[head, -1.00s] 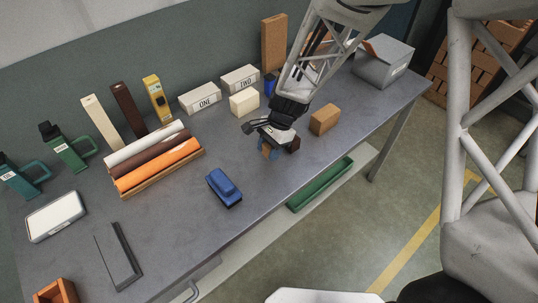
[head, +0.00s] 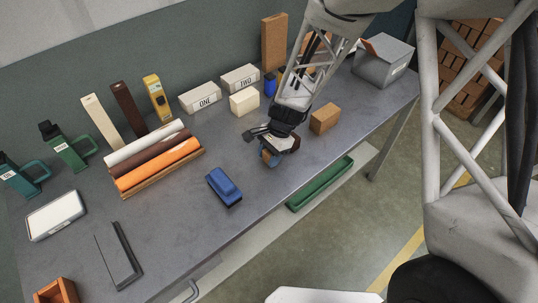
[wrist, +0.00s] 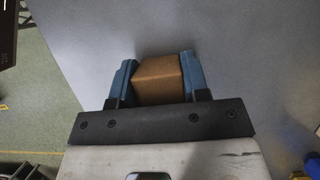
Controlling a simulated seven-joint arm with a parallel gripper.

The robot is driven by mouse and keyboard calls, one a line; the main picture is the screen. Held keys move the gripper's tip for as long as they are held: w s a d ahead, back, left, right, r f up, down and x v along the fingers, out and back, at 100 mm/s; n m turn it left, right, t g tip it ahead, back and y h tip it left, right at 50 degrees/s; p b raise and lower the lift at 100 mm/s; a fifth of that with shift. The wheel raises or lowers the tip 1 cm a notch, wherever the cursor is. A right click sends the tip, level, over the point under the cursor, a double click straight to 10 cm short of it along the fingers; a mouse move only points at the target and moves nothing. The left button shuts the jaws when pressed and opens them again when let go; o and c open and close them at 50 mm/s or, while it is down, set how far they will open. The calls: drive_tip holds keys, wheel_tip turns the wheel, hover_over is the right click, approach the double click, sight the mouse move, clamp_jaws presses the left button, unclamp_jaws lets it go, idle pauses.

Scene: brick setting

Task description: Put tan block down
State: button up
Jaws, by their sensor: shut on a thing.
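My gripper (wrist: 157,80) is shut on a tan block (wrist: 158,78), which sits between its two blue fingers in the wrist view. In the head view my gripper (head: 271,158) is low over the front part of the grey table (head: 165,215), right of the blue stapler-like object. The held block is mostly hidden there by the gripper. I cannot tell whether the block touches the table. Another tan-brown block (head: 324,118) stands on the table to the right of the gripper.
The blue object (head: 224,186) lies left of the gripper. A cream block (head: 244,102) and boxes marked ONE (head: 200,97) and TWO (head: 240,79) stand behind. Coloured rolls (head: 155,160) lie in a tray at left. The table's front edge is close; a green tray (head: 320,184) is below it.

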drive_tip(key=shift+f, duration=0.15)
drive_tip(key=o, duration=0.9)
drive_tip(key=v, duration=1.2)
drive_tip(key=shift+r, duration=0.2)
idle(0.4)
